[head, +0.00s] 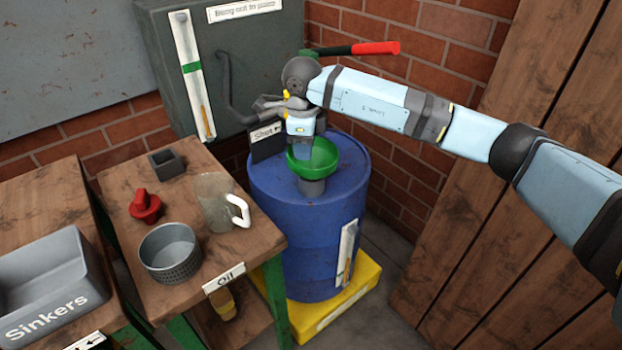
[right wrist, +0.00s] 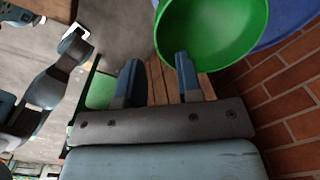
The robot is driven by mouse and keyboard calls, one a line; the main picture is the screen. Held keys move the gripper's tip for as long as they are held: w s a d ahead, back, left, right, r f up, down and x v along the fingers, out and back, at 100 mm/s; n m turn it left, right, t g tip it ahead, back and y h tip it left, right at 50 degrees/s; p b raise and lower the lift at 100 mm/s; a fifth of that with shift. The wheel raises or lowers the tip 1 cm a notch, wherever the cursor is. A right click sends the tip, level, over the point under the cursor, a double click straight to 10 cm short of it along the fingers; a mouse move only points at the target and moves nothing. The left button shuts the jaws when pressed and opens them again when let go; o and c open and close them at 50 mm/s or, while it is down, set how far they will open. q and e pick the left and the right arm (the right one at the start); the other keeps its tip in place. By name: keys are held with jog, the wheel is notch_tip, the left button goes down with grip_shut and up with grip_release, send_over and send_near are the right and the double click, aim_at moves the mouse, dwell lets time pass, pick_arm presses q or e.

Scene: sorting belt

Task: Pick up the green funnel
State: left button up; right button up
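The green funnel (head: 325,163) sits upright on a grey collar (head: 312,187) on top of the blue drum (head: 300,225). My right gripper (head: 302,148) is over the funnel's bowl, pointing down, and hides part of it. In the right wrist view the gripper's two fingers (right wrist: 158,78) are spread apart with nothing visibly clamped. The funnel's bowl (right wrist: 215,30) lies just past the fingertips, and one finger overlaps its rim. I cannot tell whether they touch. My left gripper is not in view.
A wooden table (head: 120,185) left of the drum holds a clear jug (head: 213,200), a mesh basket (head: 170,250), a red part (head: 145,205) and a small dark box (head: 167,163). A grey cabinet (head: 250,60) and brick wall (head: 440,50) stand behind. A grey Sinkers bin (head: 45,280) is far left.

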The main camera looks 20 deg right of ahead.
aim_at(311, 170)
jog(key=shift+d+f+b, duration=0.15)
jog(key=shift+f+b, duration=0.45)
jog(key=shift+f, duration=2.6)
jog(key=shift+r, duration=0.1)
grip_shut()
